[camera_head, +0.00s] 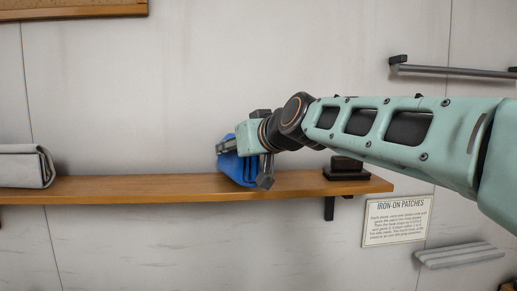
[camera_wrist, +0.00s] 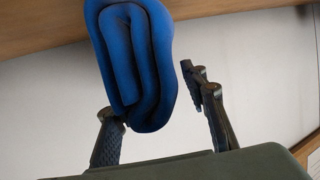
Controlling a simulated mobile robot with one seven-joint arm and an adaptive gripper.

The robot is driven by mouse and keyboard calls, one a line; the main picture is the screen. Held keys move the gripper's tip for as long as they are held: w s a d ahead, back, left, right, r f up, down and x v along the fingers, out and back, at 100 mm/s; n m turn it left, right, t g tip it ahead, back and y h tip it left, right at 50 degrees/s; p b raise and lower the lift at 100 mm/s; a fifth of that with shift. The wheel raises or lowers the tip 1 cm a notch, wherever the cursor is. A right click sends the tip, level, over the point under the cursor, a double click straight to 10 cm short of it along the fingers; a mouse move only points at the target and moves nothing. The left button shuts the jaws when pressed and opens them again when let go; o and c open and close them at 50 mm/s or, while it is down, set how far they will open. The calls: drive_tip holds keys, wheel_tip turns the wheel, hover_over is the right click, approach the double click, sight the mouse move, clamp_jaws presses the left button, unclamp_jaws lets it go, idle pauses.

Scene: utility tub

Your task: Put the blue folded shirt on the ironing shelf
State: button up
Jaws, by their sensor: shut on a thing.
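The blue folded shirt (camera_head: 238,172) is at the wooden shelf (camera_head: 120,190), right of its middle. In the wrist view the blue folded shirt (camera_wrist: 125,60) shows its rolled end, with the wooden shelf (camera_wrist: 40,32) behind it. The gripper hides part of the shirt.
A grey folded cloth (camera_head: 22,167) lies at the shelf's left. An iron-on patches sign (camera_head: 397,220) hangs below, and a rail (camera_head: 450,71) is above right. The shelf between cloth and shirt is clear.

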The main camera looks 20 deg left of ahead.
drive_tip(key=shift+f, duration=0.25)
drive_tip(key=o, duration=1.5)
wheel_tip(320, 180, up, 10)
drive_tip(key=shift+r, duration=0.1)
